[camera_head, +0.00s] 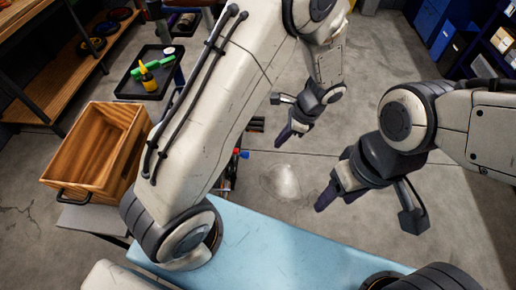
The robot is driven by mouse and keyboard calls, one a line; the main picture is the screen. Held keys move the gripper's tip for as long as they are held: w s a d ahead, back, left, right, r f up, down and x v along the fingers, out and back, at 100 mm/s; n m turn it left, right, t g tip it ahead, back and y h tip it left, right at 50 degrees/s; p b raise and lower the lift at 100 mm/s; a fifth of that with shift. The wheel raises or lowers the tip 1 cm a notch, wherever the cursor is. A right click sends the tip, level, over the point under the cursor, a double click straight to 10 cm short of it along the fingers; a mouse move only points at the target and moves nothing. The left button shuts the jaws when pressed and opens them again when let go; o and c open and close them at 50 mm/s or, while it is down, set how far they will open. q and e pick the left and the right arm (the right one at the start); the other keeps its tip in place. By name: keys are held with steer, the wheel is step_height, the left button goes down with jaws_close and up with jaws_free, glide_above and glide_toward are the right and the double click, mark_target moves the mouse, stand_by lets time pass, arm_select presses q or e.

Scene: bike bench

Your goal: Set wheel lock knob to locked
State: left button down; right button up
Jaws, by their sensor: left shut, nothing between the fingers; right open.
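No wheel lock knob can be made out for certain. A small red and blue part (240,153) shows just right of my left forearm, on a dark stand that is mostly hidden by that arm. Whether this is the knob, and its setting, I cannot tell. My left gripper (285,137) is shut and empty, pointing down above the floor, to the right of the red and blue part and apart from it. My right gripper (328,195) is open and empty, lower and further right, over the floor beyond the blue surface.
A light blue surface (275,250) lies at the near edge. A wooden crate (97,150) stands at left. Behind it is a black tray (130,87) with a yellow bottle (148,78) and a green tool (157,63). Shelves line both sides. The concrete floor between is mostly clear.

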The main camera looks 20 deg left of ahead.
mark_target(245, 155)
arm_select(q)
steer(key=s+a+f+p, duration=0.1)
steer(key=s+a+f, duration=0.1)
steer(key=a+f, duration=0.4)
steer(key=shift+a+f+p, duration=0.25)
steer(key=shift+f+p, duration=0.1)
steer(key=shift+f, duration=0.3)
arm_select(e)
steer(key=shift+r, duration=0.95)
arm_select(q)
steer(key=shift+a, duration=0.1)
arm_select(e)
steer(key=shift+a, duration=0.15)
